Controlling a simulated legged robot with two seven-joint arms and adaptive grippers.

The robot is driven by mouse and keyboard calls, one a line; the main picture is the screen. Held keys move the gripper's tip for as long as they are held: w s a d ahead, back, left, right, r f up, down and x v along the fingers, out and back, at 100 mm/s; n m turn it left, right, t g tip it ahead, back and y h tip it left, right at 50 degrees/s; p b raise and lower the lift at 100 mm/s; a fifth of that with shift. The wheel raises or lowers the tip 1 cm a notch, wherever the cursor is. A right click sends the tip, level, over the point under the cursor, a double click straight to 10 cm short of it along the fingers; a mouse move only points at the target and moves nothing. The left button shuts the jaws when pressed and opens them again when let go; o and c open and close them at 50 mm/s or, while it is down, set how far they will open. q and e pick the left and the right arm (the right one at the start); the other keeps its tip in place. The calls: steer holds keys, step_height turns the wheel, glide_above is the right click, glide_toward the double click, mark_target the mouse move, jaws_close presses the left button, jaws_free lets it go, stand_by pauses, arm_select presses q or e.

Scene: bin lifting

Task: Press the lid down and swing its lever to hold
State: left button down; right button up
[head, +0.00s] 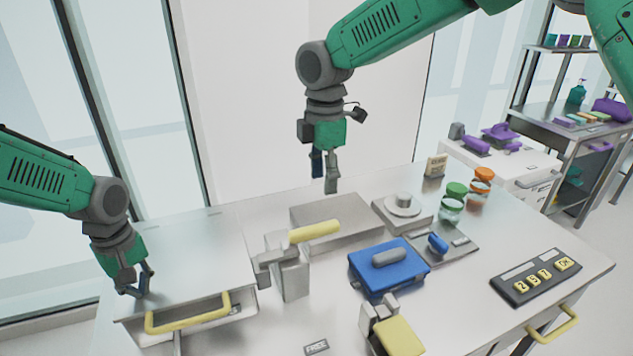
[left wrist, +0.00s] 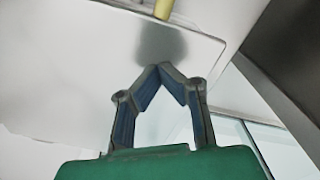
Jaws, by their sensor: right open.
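A blue lid-like block (head: 365,268) with a grey grip on top sits near the middle of the table. To its left, a metal clamp bracket (head: 292,278) carries a lever with a yellow handle (head: 315,231), which points right and slightly up. A second yellow-handled clamp (head: 400,338) stands in front of the blue block. My right gripper (head: 324,186) is open and empty, hanging above the grey metal box behind the yellow lever. My left gripper (head: 138,292) is over the left cabinet, near its yellow drawer handle; its fingertips meet in the left wrist view (left wrist: 160,68), with nothing between them.
A grey metal box (head: 345,222), a round-topped plate (head: 403,208), a blue-knobbed plate (head: 462,247) and jars (head: 452,205) stand behind. A keypad (head: 535,281) lies at right. A drawer with a yellow handle (head: 188,318) is at front left. A small label (head: 316,347) lies in front.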

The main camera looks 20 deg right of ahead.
arm_select(q)
steer(key=shift+r+p, duration=2.9)
steer(key=shift+r, duration=0.6)
